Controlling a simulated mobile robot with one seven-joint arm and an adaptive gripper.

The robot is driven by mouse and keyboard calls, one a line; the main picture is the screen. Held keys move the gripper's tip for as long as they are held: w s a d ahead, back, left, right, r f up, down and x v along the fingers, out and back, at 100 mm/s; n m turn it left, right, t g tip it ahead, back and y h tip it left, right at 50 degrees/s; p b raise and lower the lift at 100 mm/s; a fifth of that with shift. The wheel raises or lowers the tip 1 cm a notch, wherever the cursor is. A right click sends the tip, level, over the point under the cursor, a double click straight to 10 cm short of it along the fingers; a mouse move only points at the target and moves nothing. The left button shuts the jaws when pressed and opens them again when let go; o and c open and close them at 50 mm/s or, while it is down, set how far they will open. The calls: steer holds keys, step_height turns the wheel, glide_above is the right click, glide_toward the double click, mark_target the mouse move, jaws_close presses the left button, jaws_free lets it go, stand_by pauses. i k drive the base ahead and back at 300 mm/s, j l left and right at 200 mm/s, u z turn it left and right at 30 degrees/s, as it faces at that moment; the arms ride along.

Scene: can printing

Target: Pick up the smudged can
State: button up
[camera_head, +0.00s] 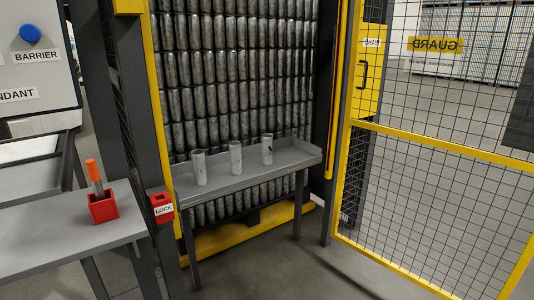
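Three grey cans stand upright in a row on a narrow grey shelf table (250,179). The left can (199,168) and the middle can (235,158) look mostly plain at this size. The right can (267,150) has dark marks on its side and looks like the smudged can. The cans stand apart from each other. My gripper is not in view.
A tall stack of cans (240,70) rises behind the table. A yellow-framed mesh guard gate (440,150) stands at right. At left, a grey bench (60,225) bears a red holder (103,208) with an orange-tipped item, near a red LOCK box (162,207). Floor at front right is clear.

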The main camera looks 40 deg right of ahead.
mark_target(266, 139)
steer(key=i+l, duration=0.3)
steer(key=l, duration=0.2)
steer(key=i+l, duration=0.3)
steer(key=l, duration=0.2)
steer(key=i+l, duration=0.3)
steer(key=l, duration=0.2)
steer(key=i+l+z, duration=0.1)
steer(key=i+l, duration=0.2)
steer(key=l, duration=0.25)
steer(key=i+l, duration=0.35)
steer(key=l, duration=0.1)
